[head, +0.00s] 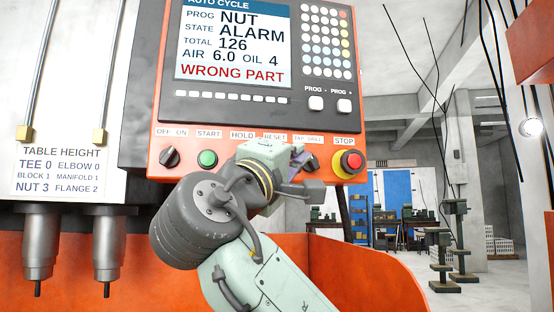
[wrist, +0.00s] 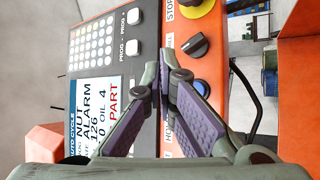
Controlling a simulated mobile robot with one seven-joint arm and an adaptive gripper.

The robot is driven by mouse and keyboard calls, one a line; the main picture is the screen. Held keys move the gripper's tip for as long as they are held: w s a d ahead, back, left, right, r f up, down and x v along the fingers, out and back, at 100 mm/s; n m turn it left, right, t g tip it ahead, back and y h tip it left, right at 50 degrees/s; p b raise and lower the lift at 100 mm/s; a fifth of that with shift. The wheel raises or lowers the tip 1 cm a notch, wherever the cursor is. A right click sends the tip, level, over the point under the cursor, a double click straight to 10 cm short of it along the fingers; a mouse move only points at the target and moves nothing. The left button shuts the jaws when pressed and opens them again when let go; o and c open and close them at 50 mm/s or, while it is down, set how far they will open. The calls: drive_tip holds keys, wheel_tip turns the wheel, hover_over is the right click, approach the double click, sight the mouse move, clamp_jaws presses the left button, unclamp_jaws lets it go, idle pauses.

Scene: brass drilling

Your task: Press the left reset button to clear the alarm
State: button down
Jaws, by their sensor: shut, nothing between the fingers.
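The orange and grey control panel (head: 235,112) has a screen (head: 233,42) that reads STATE ALARM and, in red, WRONG PART. The RESET label (head: 274,137) shows above my gripper in the head view, but the button under it is hidden there. In the wrist view a blue button (wrist: 203,88) sits between the black knob and the HOLD label, partly covered by a finger. My gripper (wrist: 163,72) is shut and empty, its fingertips in front of the panel beside this button. I cannot tell whether they touch the panel.
On the same row are a black OFF/ON knob (head: 169,157), a green START button (head: 207,158) and a red STOP button (head: 351,162). A black selector knob (wrist: 196,46) is close to my fingers. Two spindles (head: 38,245) hang at the left.

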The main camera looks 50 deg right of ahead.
drive_tip(key=w+d+p, duration=0.2)
drive_tip(key=w+d, duration=0.2)
drive_tip(key=w, duration=0.2)
drive_tip(key=shift+d+p, duration=0.3)
drive_tip(key=shift+w, duration=0.1)
idle(1.2)
drive_tip(key=shift+w+d, duration=0.25)
drive_tip(key=shift+w, duration=0.05)
drive_tip(key=shift+w+d, duration=0.3)
drive_tip(key=shift+w, duration=0.1)
idle(0.7)
idle(0.3)
drive_tip(key=shift+s+a+b, duration=0.45)
drive_tip(key=shift+s+a, duration=0.1)
drive_tip(key=shift+s, duration=0.2)
drive_tip(key=shift+s+a+b, duration=0.6)
drive_tip(key=shift+s+a, duration=0.15)
drive_tip(key=shift+s, duration=0.25)
drive_tip(key=shift+s+a+b, duration=0.55)
drive_tip(key=shift+s+a, duration=0.2)
drive_tip(key=shift+s, duration=0.25)
